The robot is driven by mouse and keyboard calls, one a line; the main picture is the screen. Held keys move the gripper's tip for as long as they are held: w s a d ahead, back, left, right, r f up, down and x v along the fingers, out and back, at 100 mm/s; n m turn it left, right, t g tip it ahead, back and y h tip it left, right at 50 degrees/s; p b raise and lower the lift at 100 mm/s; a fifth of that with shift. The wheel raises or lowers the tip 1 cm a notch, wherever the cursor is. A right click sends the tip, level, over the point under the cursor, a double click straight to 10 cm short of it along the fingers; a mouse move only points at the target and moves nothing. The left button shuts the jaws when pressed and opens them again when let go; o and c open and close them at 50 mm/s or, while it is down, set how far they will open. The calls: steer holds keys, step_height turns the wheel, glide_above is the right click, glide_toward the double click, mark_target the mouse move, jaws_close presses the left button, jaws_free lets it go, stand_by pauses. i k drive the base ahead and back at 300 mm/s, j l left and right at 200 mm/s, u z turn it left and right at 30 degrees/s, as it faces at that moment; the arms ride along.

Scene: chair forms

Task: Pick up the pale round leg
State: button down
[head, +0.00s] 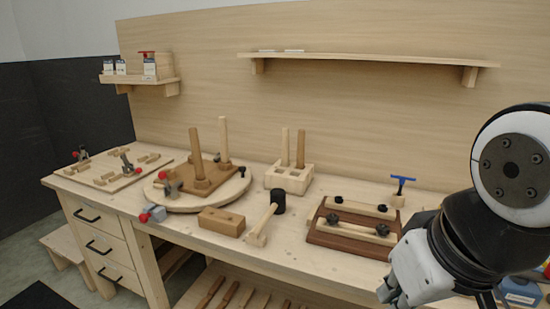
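A pale, slim upright leg (285,147) stands in a light wooden holder block (290,183) near the back middle of the bench. A darker tan leg (300,149) stands right beside it in the same block. Another pale leg (223,139) and a tan leg (196,156) stand upright on a brown board (212,174) to the left. My gripper (386,294) is at the lower right, over the bench's front edge, well apart from the legs. Its fingers are small and partly hidden, so I cannot tell whether it is open or shut.
The brown board lies on a round wooden disc (240,185) with clamps at its left. A black-headed mallet (257,233), a tan block (221,221) and a dark red-brown jig (345,239) lie along the front. A shelf (370,59) hangs above the back right.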

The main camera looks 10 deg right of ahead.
mark_target(285, 140)
steer(key=i+j+z, duration=0.15)
steer(key=i+j, duration=0.2)
steer(key=i+j+z, duration=0.15)
steer(key=i+j, duration=0.15)
steer(key=i+j+z, duration=0.15)
steer(key=j, duration=0.4)
steer(key=i, duration=0.1)
